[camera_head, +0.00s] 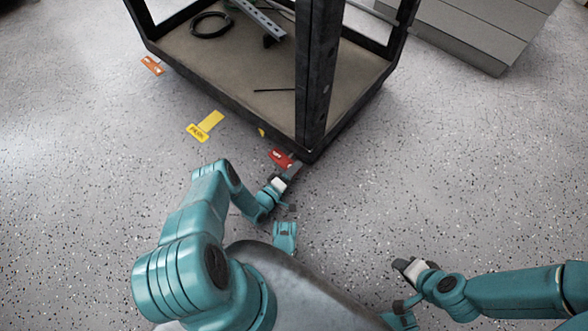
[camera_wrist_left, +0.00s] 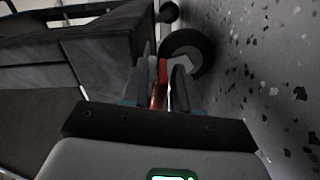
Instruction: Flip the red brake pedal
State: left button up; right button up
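The red brake pedal (camera_head: 281,157) sticks out low at the near corner of the dark-framed cart, by a wheel. My left gripper (camera_head: 291,172) is at the pedal, its fingers pointing toward the cart corner. In the left wrist view the pedal (camera_wrist_left: 160,83) shows edge-on as a thin red strip between the two fingers (camera_wrist_left: 162,88). The fingers stand close on both sides of it; I cannot tell whether they press on it. My right gripper (camera_head: 404,266) is over bare floor at the lower right, away from the cart; its finger opening is not clear.
The cart's deck (camera_head: 215,62) carries a black cable coil (camera_head: 211,25) and a grey metal rail (camera_head: 257,17). A yellow tag (camera_head: 206,126) and an orange tag (camera_head: 152,65) show along its left side. A dark wheel (camera_wrist_left: 188,52) is beside the left fingers.

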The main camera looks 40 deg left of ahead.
pick_arm(q)
grip_shut()
jog(key=n, duration=0.1)
jog(key=r+n, duration=0.1)
jog(key=n, duration=0.1)
jog(key=r+n, duration=0.1)
jog(key=n, duration=0.1)
jog(key=shift+a, duration=0.25)
jog(key=shift+o, duration=1.2)
grip_release()
jog(key=s+a+p, duration=0.1)
jog(key=s+p, duration=0.2)
jog(key=s, duration=1.3)
jog(key=shift+s+p, duration=0.2)
jog(key=shift+p, duration=0.1)
pick_arm(e)
jog(key=shift+g, duration=0.5)
jog(key=s+r, duration=0.1)
jog(key=r, duration=0.1)
jog(key=s+r, duration=0.1)
jog(key=shift+s+a+r, duration=0.25)
jog(key=shift+s, duration=0.1)
pick_arm(q)
jog(key=shift+a, duration=0.15)
